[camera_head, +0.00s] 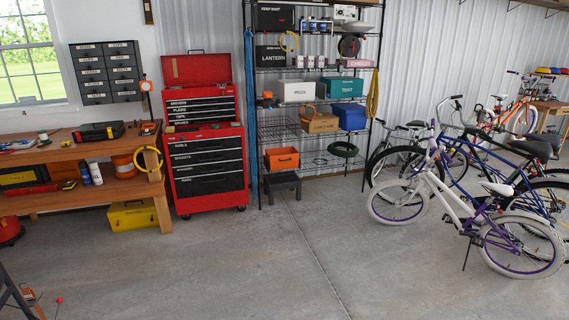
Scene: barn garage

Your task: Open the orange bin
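A small orange bin (282,158) sits on the lowest shelf of the black wire shelving rack against the back wall, just right of the red tool chest. Its front faces me, with a small dark mark on it. It is too small in the view to tell whether its top is closed. Neither of my grippers shows in the head view.
A dark step stool (283,184) stands on the floor in front of the bin's shelf. A red tool chest (207,160) and a wooden workbench (60,153) stand to the left. Several bicycles (470,220) crowd the right. The concrete floor (260,260) in the middle is clear.

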